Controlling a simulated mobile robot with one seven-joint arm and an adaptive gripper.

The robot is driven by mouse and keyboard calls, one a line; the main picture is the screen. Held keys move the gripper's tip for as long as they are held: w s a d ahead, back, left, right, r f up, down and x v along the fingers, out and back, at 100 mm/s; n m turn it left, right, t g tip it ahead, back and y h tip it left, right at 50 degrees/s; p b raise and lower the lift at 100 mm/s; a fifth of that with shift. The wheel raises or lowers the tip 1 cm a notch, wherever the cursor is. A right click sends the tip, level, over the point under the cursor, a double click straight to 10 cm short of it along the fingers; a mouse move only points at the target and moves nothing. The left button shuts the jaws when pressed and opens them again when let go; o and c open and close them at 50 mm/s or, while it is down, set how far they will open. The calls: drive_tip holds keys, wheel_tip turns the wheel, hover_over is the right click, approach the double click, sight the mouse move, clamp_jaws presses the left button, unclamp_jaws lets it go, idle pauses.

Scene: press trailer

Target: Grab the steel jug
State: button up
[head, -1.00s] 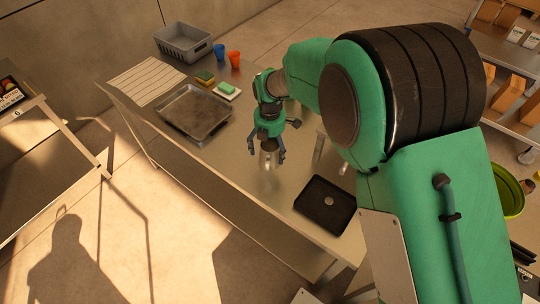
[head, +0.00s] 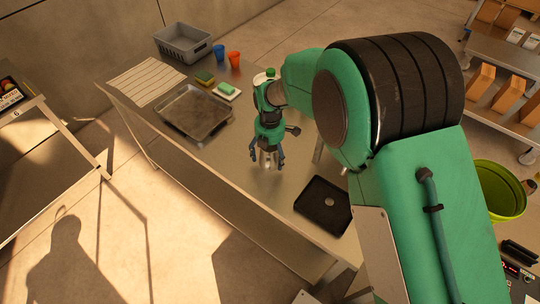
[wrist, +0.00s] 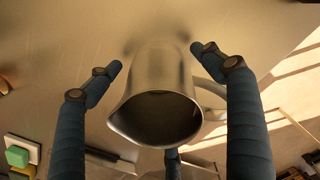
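The steel jug (wrist: 160,88) stands on the metal table, its open mouth and pouring lip facing the camera in the wrist view and its handle (wrist: 210,98) to the right. My gripper (wrist: 157,60) is open around the jug, with fingers on its left and right and another finger below. Gaps show between the side fingers and the jug wall. In the head view my gripper (head: 267,160) is low over the table, and the jug (head: 268,158) is partly hidden between the fingers.
A black tray (head: 312,214) lies right of the jug. A metal tray (head: 194,113), sponges (head: 204,77), a striped cloth (head: 146,80), a grey basin (head: 183,38) and blue (head: 219,53) and orange cups (head: 234,59) are farther back. The table's front edge is close to the jug.

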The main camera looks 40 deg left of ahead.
drive_tip(key=c, duration=1)
drive_tip(key=shift+r, duration=0.15)
drive_tip(key=shift+r, duration=0.6)
wheel_tip(320, 180, up, 2)
drive_tip(key=shift+r+p, duration=0.1)
drive_tip(key=shift+p, duration=0.3)
drive_tip(key=s+d, duration=0.3)
drive_tip(key=d, duration=0.1)
drive_tip(key=s+d+r+p, duration=0.1)
drive_tip(key=s+d, duration=0.2)
drive_tip(key=d, duration=0.1)
drive_tip(key=s+d, duration=0.4)
drive_tip(key=shift+d+r, duration=0.2)
